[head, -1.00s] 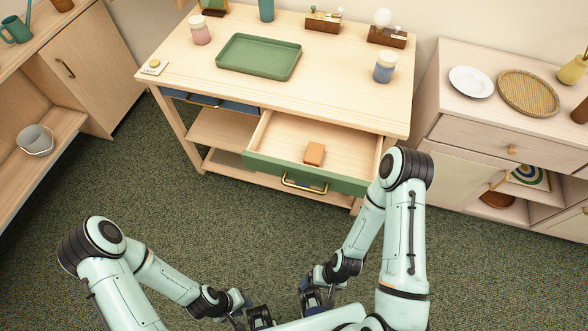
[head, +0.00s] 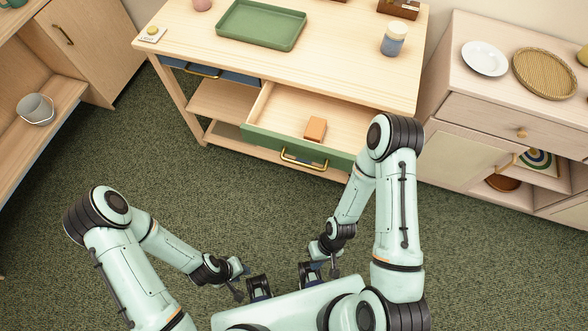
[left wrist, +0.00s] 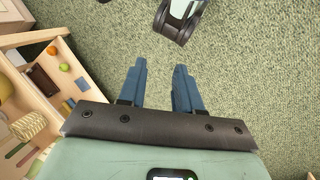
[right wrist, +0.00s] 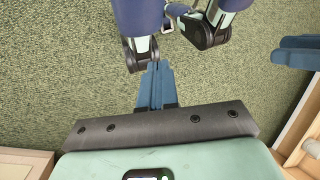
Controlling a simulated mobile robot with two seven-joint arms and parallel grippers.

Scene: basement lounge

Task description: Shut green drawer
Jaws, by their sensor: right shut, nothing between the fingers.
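The green-fronted drawer (head: 262,140) stands pulled out of the right side of the wooden table (head: 330,75) in the head view. It has a brass handle (head: 303,163), and an orange-brown block (head: 316,128) lies inside. My right upper arm overlaps its right end, hiding that corner. My left gripper (left wrist: 160,66) is open and empty over the carpet in the left wrist view. My right gripper (right wrist: 155,68) is shut and empty over the carpet in the right wrist view. Both hands are low in front of my body, apart from the drawer.
A blue drawer (head: 233,78) sits at the table's left. A cabinet with a white plate (head: 485,58) is at right. Carpet is clear before the drawer.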

